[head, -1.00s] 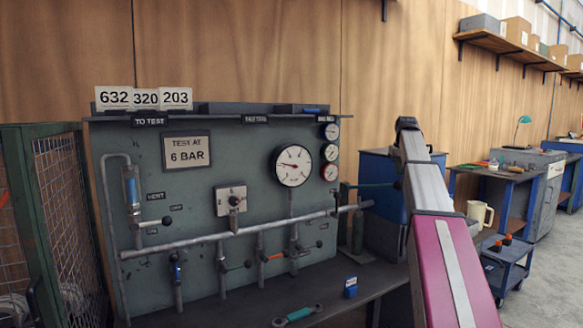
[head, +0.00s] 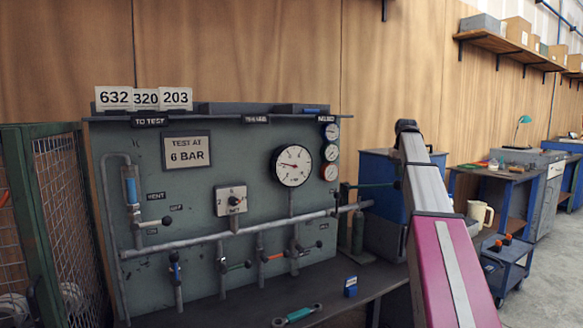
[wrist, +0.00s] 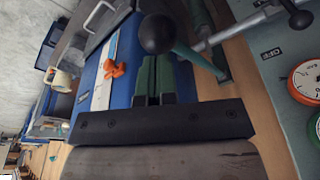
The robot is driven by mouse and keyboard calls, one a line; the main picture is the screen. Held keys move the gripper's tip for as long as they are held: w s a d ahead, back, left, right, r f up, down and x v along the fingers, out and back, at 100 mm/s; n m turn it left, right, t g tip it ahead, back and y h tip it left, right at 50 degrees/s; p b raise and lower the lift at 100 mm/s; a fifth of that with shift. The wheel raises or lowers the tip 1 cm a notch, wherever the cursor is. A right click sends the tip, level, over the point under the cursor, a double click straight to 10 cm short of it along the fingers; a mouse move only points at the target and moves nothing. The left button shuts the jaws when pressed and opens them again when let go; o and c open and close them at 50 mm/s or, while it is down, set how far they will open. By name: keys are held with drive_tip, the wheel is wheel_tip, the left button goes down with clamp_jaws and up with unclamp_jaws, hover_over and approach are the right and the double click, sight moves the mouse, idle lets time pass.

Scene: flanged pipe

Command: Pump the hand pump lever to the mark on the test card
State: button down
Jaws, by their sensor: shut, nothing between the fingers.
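The test card (head: 186,150) on the green panel reads "TEST AT 6 BAR". The large white gauge (head: 294,165) has its needle pointing left and slightly up; its numbers are too small to read. The hand pump (head: 358,230) stands at the panel's right end, and its green lever (head: 375,185) runs roughly level to the right, behind my arm. In the wrist view, the lever (wrist: 198,58) ends in a black ball knob (wrist: 157,33) just beyond my fingertips. My gripper (wrist: 154,62) is shut and empty; whether it touches the knob I cannot tell. My arm hides it in the head view.
Pipes and several small valve handles cover the panel (head: 200,265). A wrench (head: 297,315) and a small blue box (head: 351,286) lie on the dark bench. A mesh cage (head: 65,220) stands at the left. A blue cart (head: 507,265) stands at the right.

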drive_tip(key=shift+f, duration=9.25)
wheel_tip(320, 180, up, 19)
drive_tip(key=shift+r, duration=0.2)
drive_tip(key=shift+f, duration=0.1)
